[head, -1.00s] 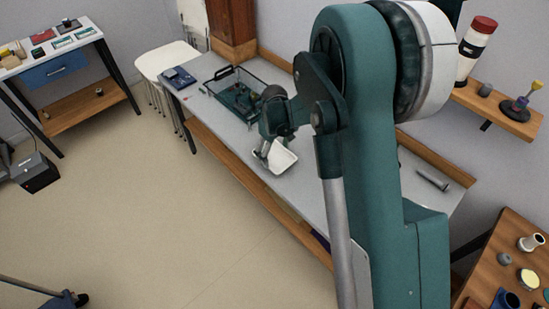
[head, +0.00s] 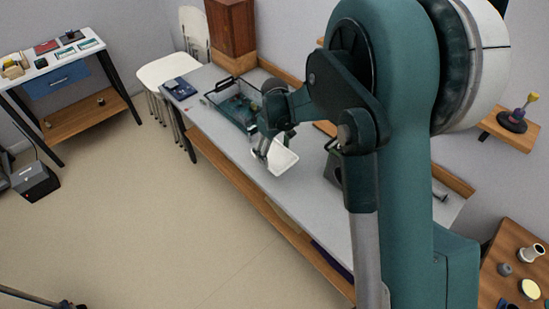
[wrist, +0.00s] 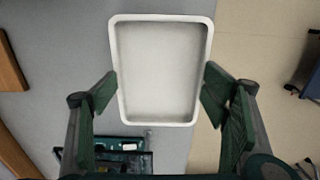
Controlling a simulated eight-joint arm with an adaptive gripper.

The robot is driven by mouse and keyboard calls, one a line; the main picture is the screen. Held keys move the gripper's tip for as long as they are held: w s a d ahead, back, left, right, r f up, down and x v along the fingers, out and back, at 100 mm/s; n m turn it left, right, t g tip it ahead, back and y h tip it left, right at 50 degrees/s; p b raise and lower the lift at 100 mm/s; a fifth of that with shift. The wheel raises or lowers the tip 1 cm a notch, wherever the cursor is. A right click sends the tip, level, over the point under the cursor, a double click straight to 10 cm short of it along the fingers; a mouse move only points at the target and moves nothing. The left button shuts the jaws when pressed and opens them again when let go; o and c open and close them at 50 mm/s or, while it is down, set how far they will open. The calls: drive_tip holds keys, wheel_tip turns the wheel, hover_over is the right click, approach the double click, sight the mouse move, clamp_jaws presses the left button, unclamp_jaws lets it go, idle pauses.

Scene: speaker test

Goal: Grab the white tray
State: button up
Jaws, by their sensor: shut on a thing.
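The white tray (wrist: 160,70) is a shallow, empty rectangular dish with rounded corners. In the wrist view it sits between the two green fingers of my gripper (wrist: 160,92), which press on its left and right sides. In the head view the tray (head: 284,163) is at the front edge of the long grey bench, with my gripper (head: 263,147) at its left side. My gripper is shut on the tray. I cannot tell whether the tray touches the bench top or is just above it.
A blue device (head: 180,88) lies at the bench's far end. A dark green-edged object (head: 333,168) is right of the tray, partly hidden by my arm. Open floor lies to the left.

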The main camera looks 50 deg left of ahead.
drive_tip(key=shift+r, duration=1.25)
